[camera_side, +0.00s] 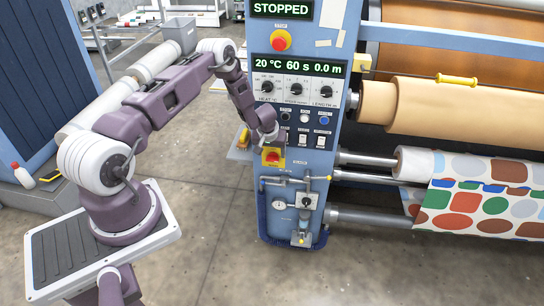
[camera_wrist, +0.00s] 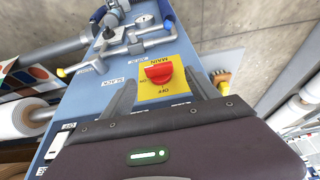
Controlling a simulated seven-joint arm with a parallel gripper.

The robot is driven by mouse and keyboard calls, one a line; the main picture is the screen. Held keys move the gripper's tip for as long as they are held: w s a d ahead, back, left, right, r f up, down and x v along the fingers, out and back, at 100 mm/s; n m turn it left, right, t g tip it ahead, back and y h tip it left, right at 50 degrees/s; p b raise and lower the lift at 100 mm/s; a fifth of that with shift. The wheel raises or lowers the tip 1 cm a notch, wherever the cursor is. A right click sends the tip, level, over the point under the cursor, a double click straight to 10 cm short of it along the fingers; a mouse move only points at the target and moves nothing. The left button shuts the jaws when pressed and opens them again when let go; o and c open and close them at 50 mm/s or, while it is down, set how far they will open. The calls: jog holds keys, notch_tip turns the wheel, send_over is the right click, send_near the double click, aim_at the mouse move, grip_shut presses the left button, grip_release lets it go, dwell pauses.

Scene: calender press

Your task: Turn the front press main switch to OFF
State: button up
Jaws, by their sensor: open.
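The main switch is a red knob (camera_wrist: 158,73) on a yellow plate (camera_wrist: 148,92), which shows the words MAIN and OFF. In the wrist view the knob's handle lies roughly crosswise, with OFF on the side nearer my gripper. In the side view the switch (camera_side: 271,157) sits low on the blue press panel, below the buttons. My gripper (camera_wrist: 163,84) is open and empty. Its two fingers point toward the plate, one on each side of it, and do not visibly touch the knob. In the side view my gripper (camera_side: 268,139) is just above the switch and its fingertips are hard to make out.
Pipes with a gauge and valves (camera_side: 297,203) are mounted just below the switch. Buttons and dials (camera_side: 296,88) fill the panel above, with a display (camera_side: 282,8) reading STOPPED. Rollers with patterned cloth (camera_side: 480,208) stand to the right. A yellow-handled brush (camera_side: 244,138) lies on a side shelf.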

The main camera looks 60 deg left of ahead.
aim_at(272, 158)
jog(key=x, duration=0.3)
jog(key=shift+w+a+f, duration=0.1)
jog(key=shift+w+f, duration=0.05)
jog(key=shift+f, duration=0.15)
jog(key=shift+c, duration=0.2)
jog(key=c, duration=1.3)
